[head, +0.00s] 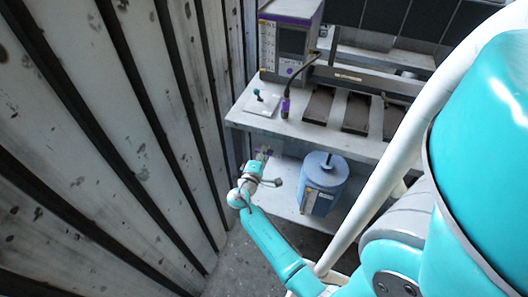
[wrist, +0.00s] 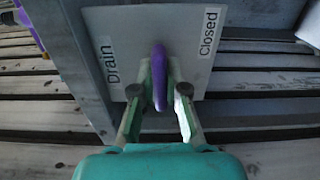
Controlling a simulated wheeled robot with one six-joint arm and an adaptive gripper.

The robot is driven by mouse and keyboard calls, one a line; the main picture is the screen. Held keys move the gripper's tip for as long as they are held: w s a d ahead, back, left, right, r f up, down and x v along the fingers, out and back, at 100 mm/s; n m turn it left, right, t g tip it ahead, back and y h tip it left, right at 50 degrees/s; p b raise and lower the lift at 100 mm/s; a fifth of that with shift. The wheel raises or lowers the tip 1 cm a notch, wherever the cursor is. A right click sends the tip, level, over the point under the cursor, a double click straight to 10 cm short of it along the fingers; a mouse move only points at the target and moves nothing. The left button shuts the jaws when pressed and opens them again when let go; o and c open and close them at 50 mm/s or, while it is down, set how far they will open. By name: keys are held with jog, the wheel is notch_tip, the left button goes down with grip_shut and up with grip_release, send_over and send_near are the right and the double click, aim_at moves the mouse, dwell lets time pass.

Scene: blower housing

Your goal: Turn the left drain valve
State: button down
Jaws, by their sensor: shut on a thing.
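The drain valve has a purple handle (wrist: 160,75) in front of a pale label plate (wrist: 200,25). The plate reads "Drain" on the left and "Closed" on the right. The handle stands roughly upright in the picture, between the two words. My gripper (wrist: 161,88) is shut on the handle, one finger on each side. In the head view my gripper (head: 262,168) is small, low at the left end of the bench; the handle is hard to make out there.
A bench (head: 240,119) carries a purple-trimmed instrument (head: 287,45) and a small joystick-like lever (head: 258,94). A blue canister (head: 322,185) stands on the lower shelf just right of my gripper. A slatted wall (head: 110,130) runs close on the left.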

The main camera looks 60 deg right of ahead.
jog(key=shift+m, duration=0.3)
jog(key=c, duration=1.2)
grip_release()
jog(key=a, duration=0.8)
jog(key=s+a, duration=0.1)
jog(key=a, duration=0.3)
